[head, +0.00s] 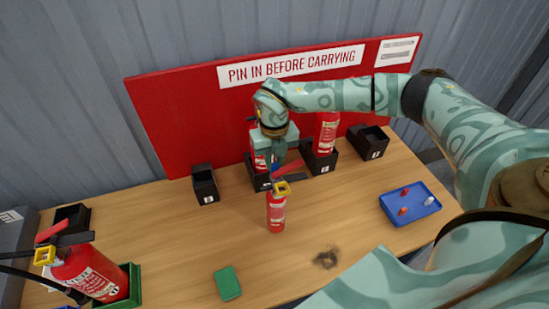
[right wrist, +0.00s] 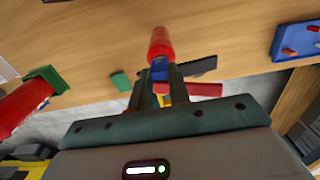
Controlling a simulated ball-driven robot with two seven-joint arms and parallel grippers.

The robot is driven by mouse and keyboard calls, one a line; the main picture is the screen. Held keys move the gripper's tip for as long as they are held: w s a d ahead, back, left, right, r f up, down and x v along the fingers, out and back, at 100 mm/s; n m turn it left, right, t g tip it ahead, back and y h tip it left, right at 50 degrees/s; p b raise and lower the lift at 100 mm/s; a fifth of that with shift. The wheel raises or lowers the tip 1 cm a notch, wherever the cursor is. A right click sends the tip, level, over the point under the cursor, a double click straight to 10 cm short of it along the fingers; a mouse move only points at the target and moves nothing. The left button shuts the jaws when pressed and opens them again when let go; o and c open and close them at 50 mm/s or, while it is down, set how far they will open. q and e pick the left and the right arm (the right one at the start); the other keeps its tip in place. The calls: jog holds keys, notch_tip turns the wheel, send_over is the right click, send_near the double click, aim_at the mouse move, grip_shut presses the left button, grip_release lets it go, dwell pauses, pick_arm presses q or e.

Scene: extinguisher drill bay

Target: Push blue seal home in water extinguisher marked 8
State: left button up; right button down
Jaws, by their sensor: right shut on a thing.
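A small red extinguisher (head: 276,212) with a red lever and a yellow part at its head stands upright on the bench, in front of the black holders. Its number is not readable. My right gripper (head: 278,172) is above and behind its head. In the right wrist view my right gripper (right wrist: 158,78) is shut on the blue seal (right wrist: 160,66), which shows between the fingertips. The extinguisher's red body (right wrist: 160,43) lies just beyond the tips there. I cannot tell whether the seal is seated or apart from it. My left gripper is not in view.
A large red extinguisher (head: 90,272) stands in a green holder at front left. A blue tray (head: 385,207) holds small red and white pieces. A green block (head: 228,283) lies in front. Black holders (head: 205,186), some with red extinguishers, line the red board (head: 165,120).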

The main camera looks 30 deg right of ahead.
jog(key=shift+p, duration=0.3)
dwell(0.8)
jog(key=c, duration=1.2)
grip_release()
jog(key=shift+c, duration=0.2)
jog(key=shift+r, duration=0.1)
notch_tip(320, 180, up, 16)
